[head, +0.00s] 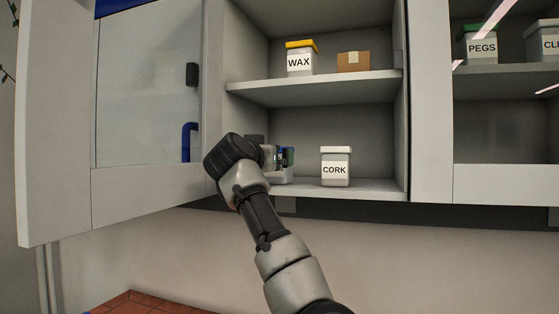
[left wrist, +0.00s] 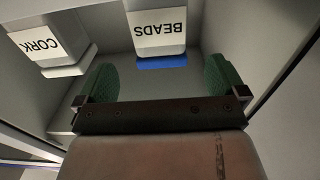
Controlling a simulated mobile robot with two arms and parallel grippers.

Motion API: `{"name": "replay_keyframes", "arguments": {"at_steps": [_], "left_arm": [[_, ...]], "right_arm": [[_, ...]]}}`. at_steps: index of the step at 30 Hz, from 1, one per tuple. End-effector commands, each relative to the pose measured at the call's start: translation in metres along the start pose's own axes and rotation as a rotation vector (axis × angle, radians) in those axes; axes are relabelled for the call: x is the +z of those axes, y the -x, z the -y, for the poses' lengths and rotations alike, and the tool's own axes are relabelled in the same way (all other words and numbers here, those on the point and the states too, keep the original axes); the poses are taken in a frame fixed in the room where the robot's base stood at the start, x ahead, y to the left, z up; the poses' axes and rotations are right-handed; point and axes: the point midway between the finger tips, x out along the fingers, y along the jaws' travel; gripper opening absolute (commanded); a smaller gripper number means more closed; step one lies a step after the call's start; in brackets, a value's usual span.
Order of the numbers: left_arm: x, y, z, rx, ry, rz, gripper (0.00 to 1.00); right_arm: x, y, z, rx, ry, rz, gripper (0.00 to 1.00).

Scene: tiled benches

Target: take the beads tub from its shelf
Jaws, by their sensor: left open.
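The beads tub (left wrist: 160,32) is white with a blue lid and a BEADS label, upside down in the left wrist view. It lies ahead of my left gripper (left wrist: 160,68), between the lines of its two green-padded fingers. The fingers are open and empty, and I see no contact with the tub. In the head view my left gripper (head: 279,162) is at the left of the cabinet's lower shelf (head: 375,189). The tub is mostly or wholly hidden there behind my gripper and wrist. My right gripper is not in view.
A cork tub (head: 336,168) stands right of the gripper on the same shelf. A wax tub (head: 301,60) and a cardboard box (head: 353,62) are on the shelf above. The open cabinet door (head: 60,130) stands to the left. A divider (head: 430,100) bounds the right.

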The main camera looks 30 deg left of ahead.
Motion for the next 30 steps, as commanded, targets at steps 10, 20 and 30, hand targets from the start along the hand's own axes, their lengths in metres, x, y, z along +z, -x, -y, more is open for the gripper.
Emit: {"name": "replay_keyframes", "arguments": {"at_steps": [10,20,30], "left_arm": [[-0.002,-0.036,0.0,0.002,0.002,0.004,1.0],[0.002,-0.075,0.0,0.0,0.0,0.003,1.0],[0.004,-0.076,0.0,-0.001,0.0,0.002,0.83]], "right_arm": [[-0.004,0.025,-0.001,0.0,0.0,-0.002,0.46],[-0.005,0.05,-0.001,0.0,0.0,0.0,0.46],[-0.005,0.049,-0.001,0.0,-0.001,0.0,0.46]]}}
